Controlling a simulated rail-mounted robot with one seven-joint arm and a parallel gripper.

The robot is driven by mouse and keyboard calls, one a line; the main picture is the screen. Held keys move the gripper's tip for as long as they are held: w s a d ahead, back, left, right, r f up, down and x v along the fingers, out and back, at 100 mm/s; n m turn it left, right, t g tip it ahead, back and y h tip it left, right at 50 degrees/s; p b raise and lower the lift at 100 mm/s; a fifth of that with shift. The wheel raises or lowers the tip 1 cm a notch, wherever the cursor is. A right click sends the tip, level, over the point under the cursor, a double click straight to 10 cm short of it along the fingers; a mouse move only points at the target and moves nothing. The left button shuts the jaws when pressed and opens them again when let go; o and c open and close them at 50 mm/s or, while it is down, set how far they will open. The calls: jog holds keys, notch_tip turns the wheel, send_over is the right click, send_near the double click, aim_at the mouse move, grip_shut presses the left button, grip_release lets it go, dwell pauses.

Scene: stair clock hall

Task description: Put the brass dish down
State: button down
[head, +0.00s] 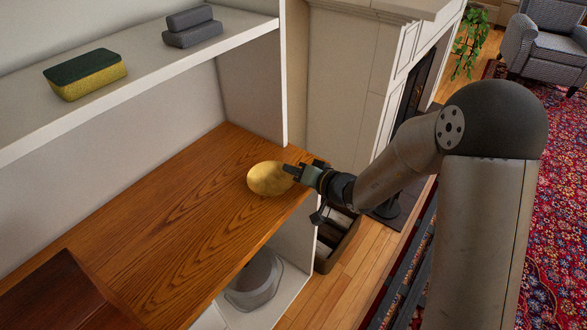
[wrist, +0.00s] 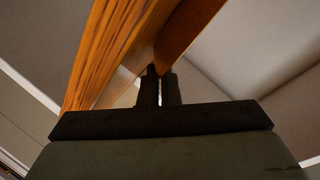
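The brass dish (head: 268,179) is a shiny golden oval at the right end of the wooden counter (head: 190,220) in the head view. My gripper (head: 290,169) comes in from the right and its fingers overlap the dish's right rim. In the wrist view the fingers (wrist: 162,88) are close together, with a narrow gap, and a brown-orange surface runs up from their tips. The gripper appears shut on the dish's rim. I cannot tell whether the dish touches the counter or hangs just above it.
A white shelf (head: 150,73) above the counter holds a yellow-green sponge (head: 86,75) and grey blocks (head: 192,28). A dark reddish wooden object (head: 65,295) sits at the counter's near left. The counter's middle is clear. A translucent container (head: 253,283) stands below.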

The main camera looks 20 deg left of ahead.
jog(key=shift+f, duration=0.15)
jog(key=c, duration=1.9)
grip_release()
jog(key=shift+c, duration=0.2)
